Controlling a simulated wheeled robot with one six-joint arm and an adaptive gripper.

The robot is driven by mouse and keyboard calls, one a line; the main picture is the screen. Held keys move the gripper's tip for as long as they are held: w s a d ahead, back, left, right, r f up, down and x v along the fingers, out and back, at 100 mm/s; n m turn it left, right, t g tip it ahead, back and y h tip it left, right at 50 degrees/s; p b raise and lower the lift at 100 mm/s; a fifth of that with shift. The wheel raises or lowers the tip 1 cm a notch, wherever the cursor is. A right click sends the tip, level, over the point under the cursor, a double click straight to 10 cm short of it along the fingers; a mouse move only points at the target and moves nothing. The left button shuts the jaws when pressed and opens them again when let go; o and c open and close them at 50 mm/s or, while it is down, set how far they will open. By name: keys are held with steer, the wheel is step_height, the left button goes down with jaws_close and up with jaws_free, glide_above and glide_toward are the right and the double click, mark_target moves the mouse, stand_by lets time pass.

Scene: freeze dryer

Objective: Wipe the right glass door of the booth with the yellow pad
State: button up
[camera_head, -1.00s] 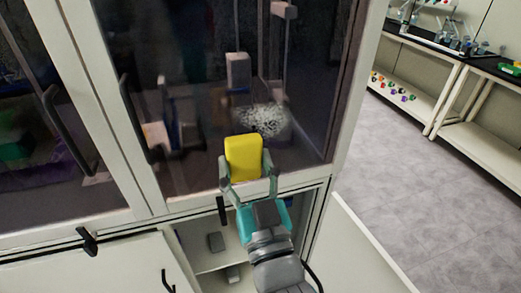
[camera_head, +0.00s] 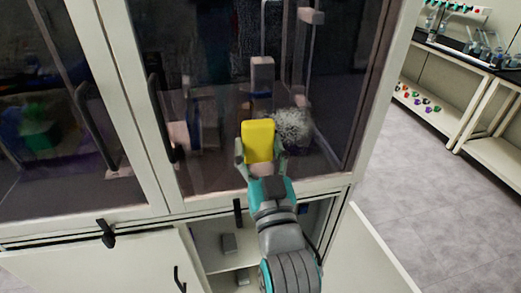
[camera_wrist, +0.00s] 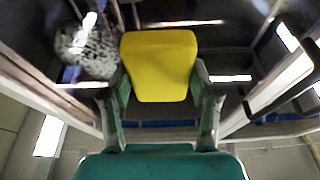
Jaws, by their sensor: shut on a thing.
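The yellow pad (camera_head: 258,140) is held upright between the fingers of my gripper (camera_head: 261,158), which is shut on it. The pad also shows in the wrist view (camera_wrist: 160,66), between the two fingers (camera_wrist: 163,100). The right glass door (camera_head: 225,60) of the booth is in front of the gripper, with a dark handle (camera_head: 160,115) on its left side. A speckled whitish patch (camera_head: 293,130) shows on the glass just right of the pad, and in the wrist view (camera_wrist: 86,52) left of it. I cannot tell whether the pad touches the glass.
The left glass door (camera_head: 50,100) is shut. Below, a cabinet has its left door (camera_head: 110,265) and right door (camera_head: 365,255) swung open, with small items on its shelves. A lab bench (camera_head: 470,75) stands at the right back. Grey floor (camera_head: 430,190) there is clear.

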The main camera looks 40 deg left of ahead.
mark_target(312, 123)
steer(key=shift+w+a, duration=0.6)
steer(key=shift+a, duration=0.05)
stand_by(0.9)
steer(key=shift+w+d, duration=1.3)
steer(key=shift+w, duration=0.2)
steer(key=shift+w+d, duration=1.3)
steer(key=shift+w, duration=0.25)
steer(key=shift+w+d, duration=1.3)
steer(key=shift+w, duration=0.2)
steer(key=shift+a, duration=0.15)
steer(key=shift+s+a, duration=1.25)
steer(key=shift+s, duration=0.25)
steer(key=shift+s+a, duration=1.3)
steer(key=shift+s, duration=0.25)
steer(key=shift+s+a, duration=1.25)
steer(key=shift+s, duration=0.25)
steer(key=shift+r, duration=0.2)
steer(key=shift+w+d, duration=1.3)
steer(key=shift+w, duration=0.3)
steer(key=shift+w+d, duration=1.35)
steer(key=shift+w, duration=0.15)
steer(key=shift+w+d, duration=1.3)
steer(key=shift+w, duration=0.2)
